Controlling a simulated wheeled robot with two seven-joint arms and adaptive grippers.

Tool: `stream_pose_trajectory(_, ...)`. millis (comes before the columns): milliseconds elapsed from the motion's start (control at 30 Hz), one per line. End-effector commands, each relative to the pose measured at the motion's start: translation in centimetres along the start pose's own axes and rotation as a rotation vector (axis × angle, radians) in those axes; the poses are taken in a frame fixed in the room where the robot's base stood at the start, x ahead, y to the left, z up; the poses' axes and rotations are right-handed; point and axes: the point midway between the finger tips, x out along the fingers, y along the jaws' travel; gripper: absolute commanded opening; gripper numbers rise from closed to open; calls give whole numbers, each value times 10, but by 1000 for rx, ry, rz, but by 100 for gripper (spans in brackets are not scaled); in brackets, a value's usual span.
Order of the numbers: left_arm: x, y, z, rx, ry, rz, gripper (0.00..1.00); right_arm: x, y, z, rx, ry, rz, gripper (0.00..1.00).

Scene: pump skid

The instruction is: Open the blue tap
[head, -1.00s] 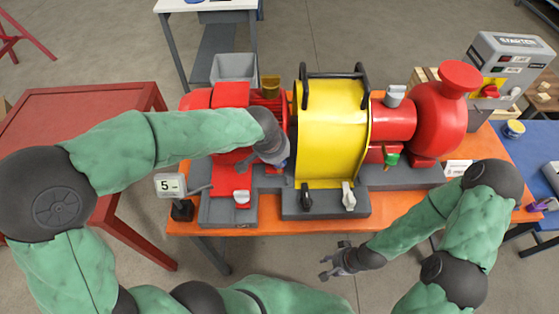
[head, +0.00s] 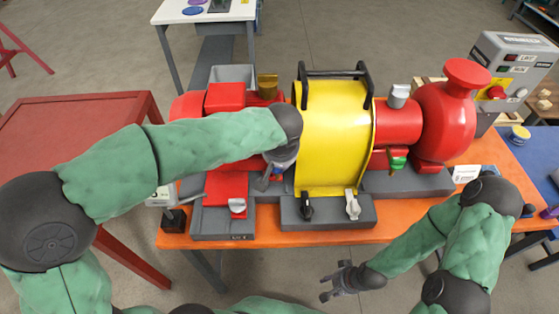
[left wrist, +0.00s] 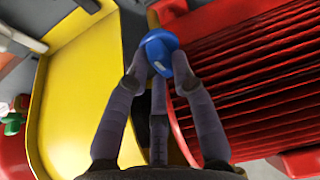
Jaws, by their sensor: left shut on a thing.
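The blue tap (left wrist: 168,52) shows in the left wrist view as a rounded blue handle between the yellow guard (head: 335,125) and the red finned motor (left wrist: 255,85). My left gripper (left wrist: 158,68) is shut on it, with fingers on both sides of the handle. In the head view my left gripper (head: 275,176) reaches down just left of the yellow guard, and the gripper and wrist hide most of the tap. The tap's stem and base are hidden. My right gripper (head: 338,283) is open and empty in front of the orange bench (head: 375,234).
A green tap (head: 398,162) sits at the red pump (head: 445,120). Black and white latches (head: 352,205) stand at the guard's foot. The guard has black handles (head: 335,72) on top. A grey starter box (head: 515,70) stands at right. Floor before the bench is clear.

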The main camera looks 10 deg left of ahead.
Motion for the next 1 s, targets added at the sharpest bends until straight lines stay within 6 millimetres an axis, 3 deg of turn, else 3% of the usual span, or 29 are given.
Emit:
stream_pose_trajectory(400,0,0,0,-8,0,-1,0,0,0,0,0,0,0,40)
stream_pose_trajectory(433,0,0,0,-8,0,-1,33,0,0,0,0,0,0,40)
stream_pose_trajectory(467,0,0,0,-8,0,-1,35,0,0,0,0,0,0,40)
stream_pose_trajectory(800,-2,0,0,-6,0,-1,35,0,0,0,0,0,0,40)
stream_pose_trajectory(1000,-23,1,-1,-6,3,1,35,0,0,0,0,0,0,40)
